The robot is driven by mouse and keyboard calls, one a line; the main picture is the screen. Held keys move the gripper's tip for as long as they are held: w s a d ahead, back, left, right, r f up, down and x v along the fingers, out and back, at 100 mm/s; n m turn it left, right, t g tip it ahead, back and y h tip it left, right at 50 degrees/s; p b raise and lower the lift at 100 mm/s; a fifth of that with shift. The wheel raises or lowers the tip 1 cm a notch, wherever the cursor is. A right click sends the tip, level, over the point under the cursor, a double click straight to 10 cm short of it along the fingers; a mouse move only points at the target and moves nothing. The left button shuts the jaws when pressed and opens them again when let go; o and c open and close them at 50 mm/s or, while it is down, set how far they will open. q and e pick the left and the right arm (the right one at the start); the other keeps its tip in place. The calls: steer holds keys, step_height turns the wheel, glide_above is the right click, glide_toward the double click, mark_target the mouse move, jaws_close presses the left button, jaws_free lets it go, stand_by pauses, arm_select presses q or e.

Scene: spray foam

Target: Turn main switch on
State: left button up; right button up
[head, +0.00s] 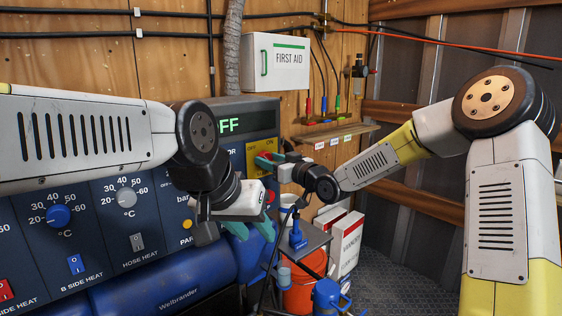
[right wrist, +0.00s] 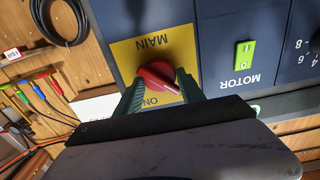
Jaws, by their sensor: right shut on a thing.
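The main switch is a red rotary knob (right wrist: 158,76) on a yellow plate (right wrist: 126,50), shown upside down in the right wrist view. The word ON is below the knob in that picture, and the knob's pale line slants toward the lower right. My right gripper (right wrist: 160,88) has its green fingers on both sides of the knob, shut on it. In the head view the right gripper (head: 270,159) is at the blue panel, covering most of the knob. My left gripper (head: 250,231) hangs lower, its teal fingers apart and empty, in front of the machine.
The display (head: 245,120) shows green letters "FF", its left part hidden by my left arm. A green motor switch (right wrist: 244,55) sits beside the yellow plate. A small grey cart (head: 312,238), an orange bucket (head: 302,292) and white boxes (head: 345,240) stand right of the machine.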

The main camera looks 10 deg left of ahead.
steer(key=m, duration=0.4)
steer(key=shift+w+d+m, duration=0.1)
steer(key=shift+w+m, duration=0.05)
steer(key=shift+m, duration=0.25)
steer(key=shift+w+d+f+m, duration=0.1)
steer(key=shift+f+m, duration=0.05)
steer(key=shift+m, duration=3.15)
steer(key=shift+f+m, duration=0.15)
steer(key=shift+m, duration=3.15)
steer(key=o, duration=1.3)
